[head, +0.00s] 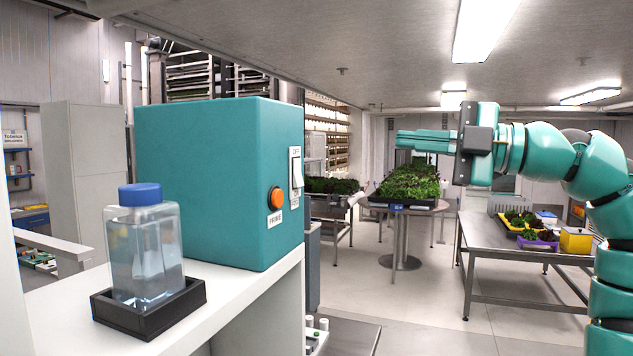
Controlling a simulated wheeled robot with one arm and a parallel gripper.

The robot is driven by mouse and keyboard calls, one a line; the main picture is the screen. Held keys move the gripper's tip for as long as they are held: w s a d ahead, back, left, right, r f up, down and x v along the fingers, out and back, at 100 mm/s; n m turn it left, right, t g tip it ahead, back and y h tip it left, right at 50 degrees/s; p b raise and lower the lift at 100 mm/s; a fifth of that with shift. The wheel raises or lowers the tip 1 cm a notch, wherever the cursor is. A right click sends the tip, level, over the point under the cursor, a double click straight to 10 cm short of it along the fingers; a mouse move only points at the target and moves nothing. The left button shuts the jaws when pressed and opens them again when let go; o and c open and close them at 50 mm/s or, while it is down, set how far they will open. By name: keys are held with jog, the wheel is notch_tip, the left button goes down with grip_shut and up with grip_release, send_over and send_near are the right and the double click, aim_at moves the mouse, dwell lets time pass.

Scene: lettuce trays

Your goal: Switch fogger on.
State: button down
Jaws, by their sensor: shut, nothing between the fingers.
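The fogger (205,185) is a teal box on a white shelf at the left. On its right-hand face is a white rocker switch (296,168) with the word OFF above it; the lettering below is too small to read surely. I cannot tell which way the rocker is tipped. Lower left of it is an orange button (276,198) labelled PRIME. My gripper (400,140) is shut and empty, in the air to the right of the fogger, pointing left. It is apart from the switch, at about its height in the picture.
A clear bottle (146,255) with a blue cap stands in a black holder (150,318) on the white shelf (245,290), before the fogger. A round table (400,232) with lettuce trays and a steel table (520,248) stand farther back. The space between gripper and fogger looks clear.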

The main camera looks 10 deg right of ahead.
jog(key=f+n, duration=0.1)
jog(key=f+n+g+h, duration=0.1)
jog(key=f, duration=0.1)
jog(key=a+f, duration=0.1)
jog(key=shift+s+f+n+g, duration=0.2)
jog(key=shift+f+n+g, duration=0.2)
jog(key=shift+a, duration=0.15)
jog(key=p, duration=0.6)
send_near(301, 183)
jog(key=x, duration=0.5)
jog(key=shift+a+r, duration=0.2)
jog(key=shift+w+a+f, duration=0.2)
jog(key=shift+w+a, duration=0.15)
jog(key=shift+a, duration=0.25)
jog(key=shift+f, duration=0.1)
